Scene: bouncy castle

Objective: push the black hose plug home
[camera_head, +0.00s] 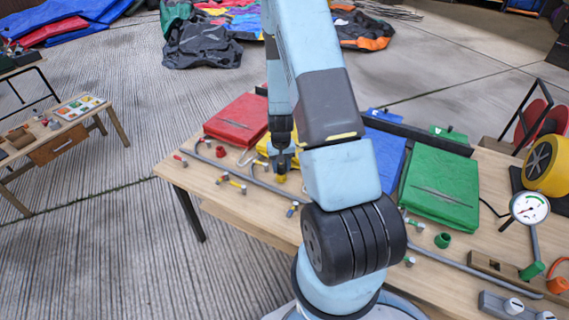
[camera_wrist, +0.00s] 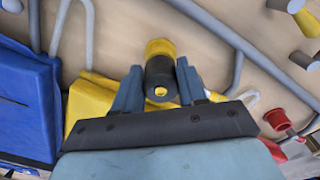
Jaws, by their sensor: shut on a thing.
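My gripper (camera_head: 283,163) points down over the workbench, by the partly hidden yellow folded pad. In the wrist view, my gripper (camera_wrist: 160,88) is shut on a black plug (camera_wrist: 160,72), a short dark cylinder with a small yellow centre on its near end. A yellow ring (camera_wrist: 160,47) shows at the plug's far end, and yellow (camera_head: 281,179) also shows just below my fingers in the head view. I cannot tell how deep the plug sits in the yellow ring, or whether a gap is left between them.
A red pad (camera_head: 238,119), a blue pad (camera_head: 387,150) and a green pad (camera_head: 440,186) lie on the bench (camera_head: 262,222). A grey pipe (camera_head: 257,182) with several small valves runs along the front. A pressure gauge (camera_head: 529,208) stands right, near a green collar (camera_head: 442,240).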

